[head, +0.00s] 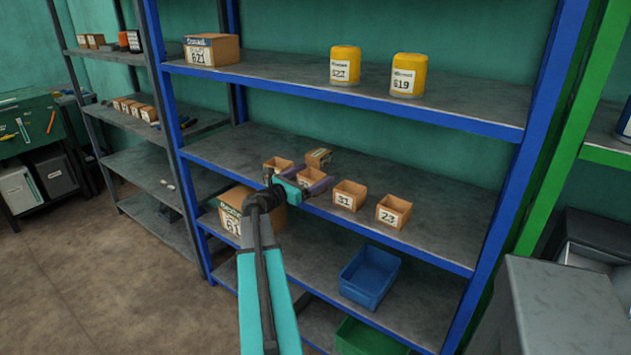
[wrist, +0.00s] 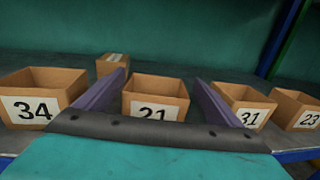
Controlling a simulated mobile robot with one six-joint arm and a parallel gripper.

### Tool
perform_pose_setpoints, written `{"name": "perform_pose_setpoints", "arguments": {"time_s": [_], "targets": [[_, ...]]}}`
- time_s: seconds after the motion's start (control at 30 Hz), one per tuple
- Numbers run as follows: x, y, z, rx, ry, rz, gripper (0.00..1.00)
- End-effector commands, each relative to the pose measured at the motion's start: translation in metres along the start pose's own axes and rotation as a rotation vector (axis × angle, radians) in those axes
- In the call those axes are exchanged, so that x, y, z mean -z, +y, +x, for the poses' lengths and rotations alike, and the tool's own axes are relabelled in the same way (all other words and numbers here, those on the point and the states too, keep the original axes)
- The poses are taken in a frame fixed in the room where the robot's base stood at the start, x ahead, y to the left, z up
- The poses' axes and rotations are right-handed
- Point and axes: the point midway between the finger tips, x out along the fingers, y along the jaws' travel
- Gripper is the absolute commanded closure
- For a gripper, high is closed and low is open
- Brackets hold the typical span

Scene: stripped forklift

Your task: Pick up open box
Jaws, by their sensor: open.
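Several small open brown boxes stand in a row on the middle shelf. In the wrist view, the box labelled 21 (wrist: 155,93) is centred between the two purple fingers of my gripper (wrist: 157,88). The box labelled 34 (wrist: 45,85) is left of the fingers. The box labelled 31 (wrist: 243,104) is right of them, partly hidden by the right finger, with box 23 (wrist: 297,109) beyond it. In the head view, my gripper (head: 309,187) is open around box 21 (head: 309,177), with boxes 31 (head: 349,195) and 23 (head: 393,211) to its right.
A closed brown box (head: 318,157) stands behind the row. The blue shelf's upper level (head: 290,75) holds a large box (head: 212,50) and two yellow canisters (head: 345,65). A blue bin (head: 369,277) and another large box (head: 250,210) are below. The shelf's right part is clear.

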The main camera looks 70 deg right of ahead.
Motion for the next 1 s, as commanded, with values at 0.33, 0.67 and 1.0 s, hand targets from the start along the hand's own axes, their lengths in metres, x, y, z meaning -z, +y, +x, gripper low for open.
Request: {"name": "perform_pose_setpoints", "arguments": {"time_s": [0.33, 0.67, 1.0], "targets": [[0.0004, 0.0000, 0.0061, -0.001, 0.000, 0.000, 0.12], [0.0002, -0.0001, 0.0061, -0.001, 0.000, 0.000, 0.13], [0.0000, -0.0002, 0.0062, 0.000, -0.001, 0.000, 0.56]]}}
